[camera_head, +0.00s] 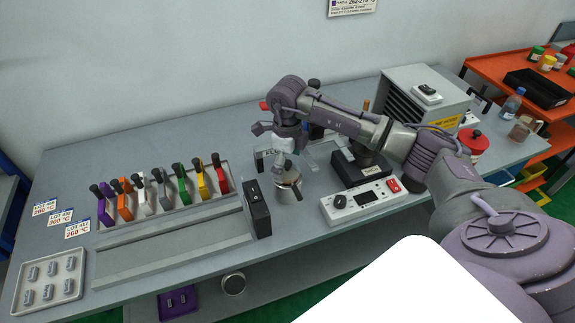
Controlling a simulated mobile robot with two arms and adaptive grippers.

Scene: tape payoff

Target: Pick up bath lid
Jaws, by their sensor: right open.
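A small silver pot (290,192), which looks like the bath, stands on the grey bench with a short handle to its right. My right gripper (283,168) points down directly over it, with its fingertips at the pot's top. The right gripper is open. Its fingers cover much of the pot's top, so I cannot make out the lid or tell whether the fingers touch it. My left gripper is not in view.
A black upright block (257,211) stands close left of the pot. A white control box (360,201) is to its right. A rack with several coloured clamps (165,211) and a tray (48,284) are at left. A louvred cabinet (425,97) stands at back right.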

